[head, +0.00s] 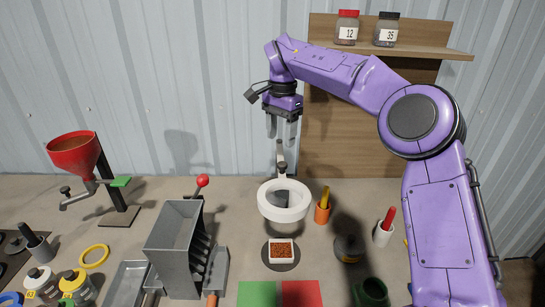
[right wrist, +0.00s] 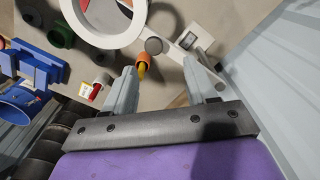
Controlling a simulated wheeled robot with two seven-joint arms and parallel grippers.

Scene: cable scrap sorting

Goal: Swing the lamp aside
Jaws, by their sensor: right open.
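The lamp is a white ring head (head: 283,212) hanging over a small white tray of brown granules (head: 281,250) in the middle of the bench. A grey knob and short arm (head: 281,167) rise behind the ring. My right gripper (head: 281,138) is open and empty, pointing down above and behind the ring, apart from it. In the right wrist view the lamp ring (right wrist: 100,42) is at top left. The lamp's knob (right wrist: 153,46) shows between the open fingers (right wrist: 160,66), below them. My left gripper is not in view.
A grey metal chute box (head: 173,237) with a red-knobbed lever stands left of the lamp. A red funnel on a stand (head: 74,153) is farther left. A shelf with two jars (head: 400,48) is behind.

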